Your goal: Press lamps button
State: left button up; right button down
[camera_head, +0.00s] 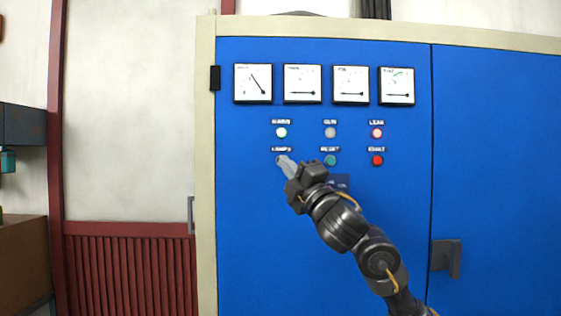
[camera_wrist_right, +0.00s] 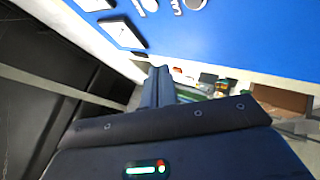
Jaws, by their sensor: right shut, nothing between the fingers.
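The blue control cabinet (camera_head: 260,240) fills the middle and right of the head view. A label reading like "LAMPS" (camera_head: 281,149) is on its panel, in the left column of the lower row. In the right wrist view, the shut fingers (camera_wrist_right: 158,85) point along the blue panel. My left gripper is not in view.
Beside the hidden button are a teal button (camera_head: 330,160) and a red button (camera_head: 377,160). Above are a lit green-white lamp (camera_head: 281,132), a grey lamp (camera_head: 330,132) and a red-ringed lamp (camera_head: 377,132). Several dial meters (camera_head: 253,83) line the top. A door handle (camera_head: 446,258) sticks out lower right.

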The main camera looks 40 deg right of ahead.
jog(key=shift+w, duration=0.1)
jog(key=w+d, duration=0.5)
jog(key=w, duration=0.2)
jog(key=shift+d, duration=0.15)
jog(key=shift+w+d, duration=0.5)
jog(key=shift+w, duration=0.05)
dwell(3.2)
jog(key=shift+s, duration=0.1)
jog(key=shift+s+a+b, duration=0.3)
jog(key=shift+s+a, duration=0.15)
jog(key=shift+s, duration=0.1)
jog(key=shift+a, duration=0.1)
jog(key=shift+s+a, duration=0.75)
jog(key=shift+s, duration=0.25)
jog(key=shift+s+a, duration=0.7)
jog(key=shift+s, duration=0.3)
